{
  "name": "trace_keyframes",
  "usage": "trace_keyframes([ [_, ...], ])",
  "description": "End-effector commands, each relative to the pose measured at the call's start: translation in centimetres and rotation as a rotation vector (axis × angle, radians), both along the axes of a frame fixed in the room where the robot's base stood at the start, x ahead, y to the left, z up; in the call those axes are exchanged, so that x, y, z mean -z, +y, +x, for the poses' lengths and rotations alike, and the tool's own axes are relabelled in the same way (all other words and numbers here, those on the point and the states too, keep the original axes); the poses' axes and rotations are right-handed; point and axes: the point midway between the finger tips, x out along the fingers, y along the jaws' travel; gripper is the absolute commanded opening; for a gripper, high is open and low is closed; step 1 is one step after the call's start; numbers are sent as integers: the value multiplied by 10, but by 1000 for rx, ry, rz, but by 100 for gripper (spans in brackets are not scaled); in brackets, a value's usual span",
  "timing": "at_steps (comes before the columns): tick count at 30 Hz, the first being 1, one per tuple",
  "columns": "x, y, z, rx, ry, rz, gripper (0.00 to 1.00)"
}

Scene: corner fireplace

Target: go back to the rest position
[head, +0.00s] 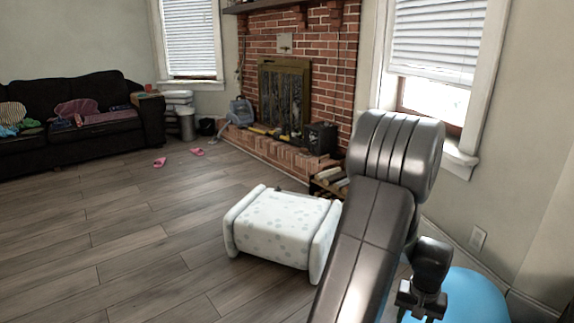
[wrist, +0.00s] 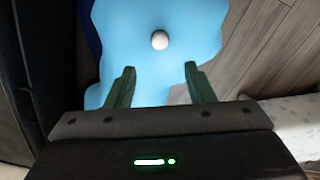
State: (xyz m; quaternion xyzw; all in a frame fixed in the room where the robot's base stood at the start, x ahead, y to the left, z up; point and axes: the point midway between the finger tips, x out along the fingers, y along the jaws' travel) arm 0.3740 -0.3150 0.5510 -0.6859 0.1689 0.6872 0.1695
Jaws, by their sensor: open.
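My gripper (wrist: 160,86) is open in the wrist view, its two green fingers apart with nothing between them. Beyond the fingertips lies a light blue surface (wrist: 125,35) with a small white ball-like thing (wrist: 160,40) on it. The gap between the fingers and that white thing cannot be judged exactly. In the head view my arm stands raised at the right, and my gripper's fingers do not show clearly there. A blue rounded thing (head: 462,298) shows at the lower right beside my arm, partly hidden by it.
A white spotted ottoman (head: 283,226) stands on the wood floor left of my arm. Behind it are a log rack (head: 330,181) and a brick fireplace (head: 318,85). A dark sofa (head: 75,135) is far left. Pink slippers (head: 160,162) lie on the floor. The left floor is mostly clear.

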Motion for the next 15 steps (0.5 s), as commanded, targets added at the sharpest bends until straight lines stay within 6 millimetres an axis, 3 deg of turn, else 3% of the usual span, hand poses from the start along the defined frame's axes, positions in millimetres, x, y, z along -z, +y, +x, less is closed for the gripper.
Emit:
trace_keyframes([
  [1,16,0,-1,0,3,1,49],
  [15,111,0,0,0,1,0,49],
])
